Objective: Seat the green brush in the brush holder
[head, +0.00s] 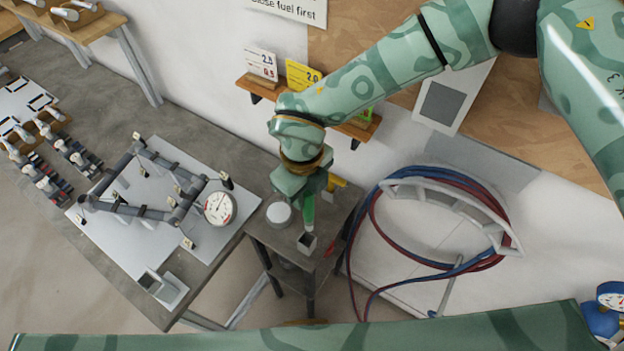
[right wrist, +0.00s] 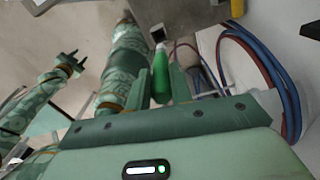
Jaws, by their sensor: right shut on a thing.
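My right gripper (head: 308,205) is shut on the green brush (head: 308,216), which points down from its fingers over the small side stand. The brush also shows between the fingers in the right wrist view (right wrist: 160,75), with a pale end at its top. The brush holder (head: 307,243) is a small square grey cup with a dark opening, near the stand's front corner. The brush's lower end looks close to the holder's opening. In the right wrist view the holder (right wrist: 185,44) appears beside the pale end. My left gripper (right wrist: 72,63) is open and empty, far from the brush.
A round white-topped container (head: 279,213) stands left of the holder. A red-handled item (head: 328,248) lies to its right. The workbench with a pipe frame and a pressure gauge (head: 220,208) is to the left. A coiled hose (head: 490,262) hangs at right.

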